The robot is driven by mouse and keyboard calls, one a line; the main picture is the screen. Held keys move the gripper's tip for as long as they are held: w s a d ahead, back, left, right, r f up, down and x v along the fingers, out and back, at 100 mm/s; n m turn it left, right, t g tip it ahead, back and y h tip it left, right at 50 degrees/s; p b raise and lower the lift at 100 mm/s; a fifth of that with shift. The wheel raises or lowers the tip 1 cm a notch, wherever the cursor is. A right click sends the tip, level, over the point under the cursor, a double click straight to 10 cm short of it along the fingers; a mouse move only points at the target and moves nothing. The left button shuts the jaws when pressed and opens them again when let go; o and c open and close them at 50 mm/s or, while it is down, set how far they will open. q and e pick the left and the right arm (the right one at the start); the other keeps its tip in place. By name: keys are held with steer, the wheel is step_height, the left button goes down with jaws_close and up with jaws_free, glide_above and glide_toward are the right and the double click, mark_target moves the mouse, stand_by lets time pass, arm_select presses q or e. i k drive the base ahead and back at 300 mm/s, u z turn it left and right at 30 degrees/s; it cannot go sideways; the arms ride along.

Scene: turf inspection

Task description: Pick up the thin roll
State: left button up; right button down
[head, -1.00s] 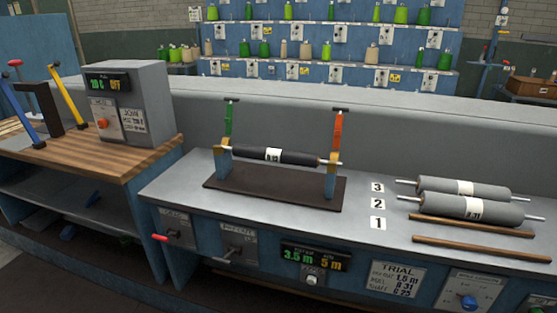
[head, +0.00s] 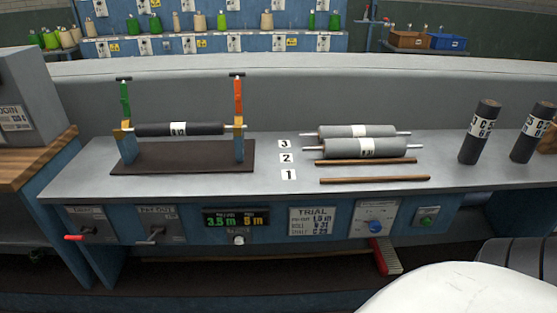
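A thin dark roll (head: 151,130) with a white label lies level across the two posts of a stand (head: 180,160), with a metal shaft end showing at the right. Its label reads something like B 13. One post has a green handle (head: 124,98), the other an orange handle (head: 238,97). Two thicker grey rolls with metal shaft ends lie on the bench to the right: a front one (head: 390,148) and a back one (head: 340,131). Neither of my grippers is in view.
The grey bench (head: 80,180) carries number cards, two brown rods (head: 375,180) and upright dark rolls, one (head: 480,132) near the right end. A trial card (head: 311,226) and controls line the front. A white and dark shape, possibly mine, fills the bottom right corner.

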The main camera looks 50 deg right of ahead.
mark_target(207, 128)
steer(key=k, duration=0.25)
steer(key=u, duration=0.8)
steer(key=i, duration=2.55)
steer(key=z, duration=3.05)
